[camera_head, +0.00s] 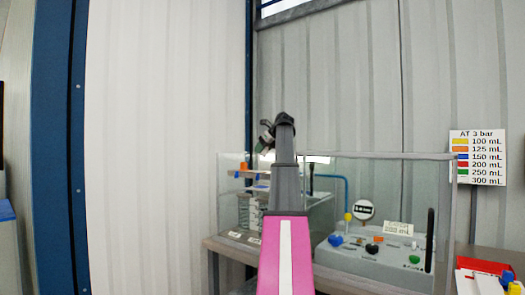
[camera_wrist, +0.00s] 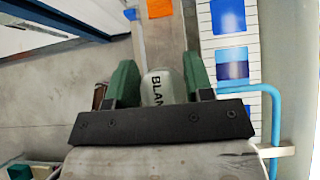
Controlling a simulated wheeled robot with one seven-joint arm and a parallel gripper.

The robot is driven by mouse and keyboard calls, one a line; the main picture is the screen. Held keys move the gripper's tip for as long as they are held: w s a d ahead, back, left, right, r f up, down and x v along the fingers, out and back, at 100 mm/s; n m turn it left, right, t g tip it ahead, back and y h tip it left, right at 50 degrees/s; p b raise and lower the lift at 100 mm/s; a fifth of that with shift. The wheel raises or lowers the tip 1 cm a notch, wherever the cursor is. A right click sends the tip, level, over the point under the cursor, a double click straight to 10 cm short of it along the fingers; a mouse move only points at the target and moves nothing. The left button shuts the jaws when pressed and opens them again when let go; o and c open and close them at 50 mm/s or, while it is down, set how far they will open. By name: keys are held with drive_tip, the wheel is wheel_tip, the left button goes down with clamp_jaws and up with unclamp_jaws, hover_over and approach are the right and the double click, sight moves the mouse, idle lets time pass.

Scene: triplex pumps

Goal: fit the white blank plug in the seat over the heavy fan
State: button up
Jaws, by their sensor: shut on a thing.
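The white blank plug (camera_wrist: 157,88), with the letters "BLAN" showing, sits between the two green fingers of my gripper (camera_wrist: 161,78) in the wrist view. The fingers are shut on it, and the dark gripper bar hides its near end. In the head view my gripper (camera_head: 266,138) is raised above the left glass-walled case, partly behind my arm. The plug cannot be made out there. I cannot pick out the heavy fan or its seat. An orange block (camera_wrist: 159,8) lies beyond the plug in the wrist view; an orange piece (camera_head: 243,166) also shows inside the left case.
A clear case (camera_head: 400,170) on the table holds a grey panel (camera_head: 370,262) with coloured knobs. A colour chart (camera_head: 477,157) stands at right. Corrugated wall is behind.

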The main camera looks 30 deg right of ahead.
drive_tip(key=shift+s, duration=0.1)
idle(0.3)
drive_tip(key=shift+f, duration=2.9)
drive_tip(key=shift+f, duration=1.25)
drive_tip(key=o, duration=1)
wheel_tip(320, 180, up, 4)
drive_tip(key=shift+d+r, duration=0.15)
drive_tip(key=shift+r, duration=0.1)
drive_tip(key=a+r, duration=0.2)
drive_tip(key=a, duration=0.2)
drive_tip(key=a+r, duration=0.2)
drive_tip(key=a, duration=0.2)
drive_tip(key=a+r, duration=0.2)
drive_tip(key=a, duration=0.1)
drive_tip(key=shift+a+r, duration=0.3)
drive_tip(key=shift+a, duration=0.1)
